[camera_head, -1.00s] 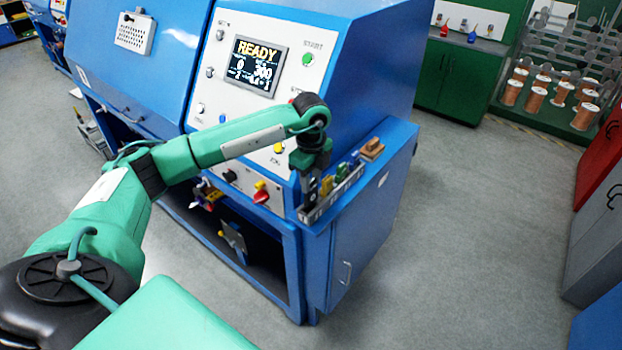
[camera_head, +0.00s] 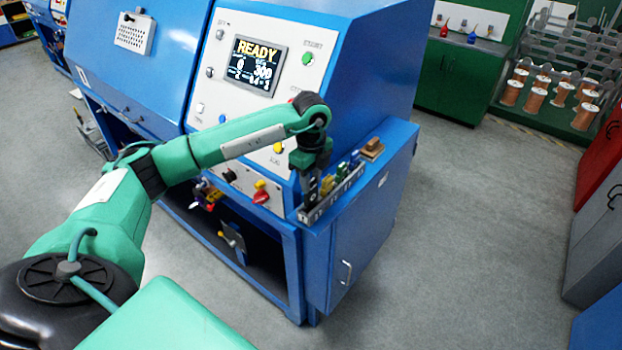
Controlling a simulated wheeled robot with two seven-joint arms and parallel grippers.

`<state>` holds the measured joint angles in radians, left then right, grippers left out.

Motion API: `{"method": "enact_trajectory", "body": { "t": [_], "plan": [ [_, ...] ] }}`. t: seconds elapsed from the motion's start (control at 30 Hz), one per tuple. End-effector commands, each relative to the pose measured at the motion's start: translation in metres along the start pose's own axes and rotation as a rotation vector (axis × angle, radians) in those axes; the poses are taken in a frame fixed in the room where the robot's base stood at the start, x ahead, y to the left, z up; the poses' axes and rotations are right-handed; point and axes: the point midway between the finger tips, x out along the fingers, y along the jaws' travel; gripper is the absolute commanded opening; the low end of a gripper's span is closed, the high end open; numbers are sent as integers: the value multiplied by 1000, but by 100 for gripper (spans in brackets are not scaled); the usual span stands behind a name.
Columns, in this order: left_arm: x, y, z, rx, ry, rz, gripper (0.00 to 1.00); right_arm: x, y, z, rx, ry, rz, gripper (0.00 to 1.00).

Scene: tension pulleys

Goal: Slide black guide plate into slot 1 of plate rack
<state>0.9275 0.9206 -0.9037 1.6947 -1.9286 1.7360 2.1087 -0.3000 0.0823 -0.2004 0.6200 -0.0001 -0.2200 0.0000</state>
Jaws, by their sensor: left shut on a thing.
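The plate rack (camera_head: 336,200) is a narrow grey holder with numbered slots on the blue side ledge of the machine. Green, yellow and blue plates (camera_head: 342,172) stand in it. My left gripper (camera_head: 312,197) points down at the near left end of the rack, where the low numbers are. It is shut on the black guide plate, a dark piece that I can hardly tell from the dark fingers. I cannot tell how deep the plate sits in the slot. My right gripper is not in view.
A brown wooden block (camera_head: 372,149) lies on the ledge behind the rack. The machine's control panel (camera_head: 258,85) with its READY screen rises to the left of the rack. Open floor (camera_head: 460,220) lies to the right.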

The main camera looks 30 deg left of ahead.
Motion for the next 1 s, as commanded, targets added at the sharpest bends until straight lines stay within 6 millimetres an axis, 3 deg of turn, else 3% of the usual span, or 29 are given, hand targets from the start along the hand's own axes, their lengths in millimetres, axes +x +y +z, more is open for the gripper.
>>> {"method": "enact_trajectory", "body": {
  "t": [1.0],
  "plan": [
    [32,0,0,0,0,-1,7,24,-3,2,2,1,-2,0]
  ]
}}
